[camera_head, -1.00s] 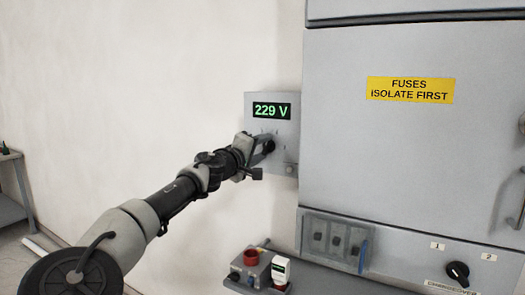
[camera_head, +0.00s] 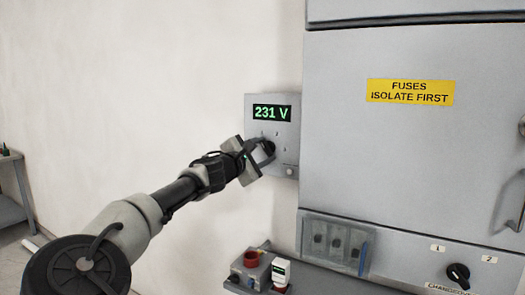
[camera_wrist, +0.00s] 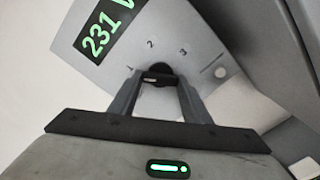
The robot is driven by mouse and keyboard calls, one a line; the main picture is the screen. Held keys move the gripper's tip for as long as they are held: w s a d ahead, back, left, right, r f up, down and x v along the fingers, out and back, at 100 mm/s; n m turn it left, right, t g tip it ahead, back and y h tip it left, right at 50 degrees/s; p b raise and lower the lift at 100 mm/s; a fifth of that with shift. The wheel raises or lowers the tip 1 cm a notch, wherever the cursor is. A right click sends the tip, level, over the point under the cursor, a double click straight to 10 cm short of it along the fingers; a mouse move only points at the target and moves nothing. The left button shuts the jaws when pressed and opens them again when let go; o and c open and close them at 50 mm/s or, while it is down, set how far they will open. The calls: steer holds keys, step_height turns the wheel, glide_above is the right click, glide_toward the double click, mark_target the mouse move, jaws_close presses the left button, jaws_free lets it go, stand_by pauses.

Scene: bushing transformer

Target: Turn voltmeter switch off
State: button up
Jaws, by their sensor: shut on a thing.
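The voltmeter panel (camera_head: 284,168) is a grey plate on the wall, with a green display (camera_head: 271,113) reading 231 V. In the wrist view the display (camera_wrist: 105,25) is tilted and partly cut off. The dark round voltmeter switch (camera_wrist: 158,76) sits below small position marks, of which 2 and 3 are legible. My gripper (camera_head: 265,150) is at the panel, shut on this switch. In the wrist view its two fingers (camera_wrist: 158,84) lie on either side of the knob. The fingers hide part of the knob, and I cannot tell which mark it points to.
A large grey cabinet (camera_head: 400,150) stands close on the right, with a yellow fuse sign (camera_head: 410,91) and a black changeover knob (camera_head: 458,275). Below the panel, a shelf (camera_head: 318,284) bears a box with a red ring (camera_head: 251,258) and a white device (camera_head: 281,271).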

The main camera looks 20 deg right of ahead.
steer(key=n+p, duration=0.1)
steer(key=n, duration=0.4)
steer(key=shift+n, duration=0.3)
steer(key=n+p, duration=0.2)
steer(key=n, duration=0.3)
steer(key=shift+s+d, duration=0.1)
steer(key=shift+f+n+p, duration=0.1)
steer(key=shift+n+p, duration=0.2)
steer(key=o, duration=1)
steer(key=shift+o, duration=0.2)
steer(key=v, duration=1.7)
steer(key=shift+s, duration=0.2)
steer(key=shift+f, duration=0.1)
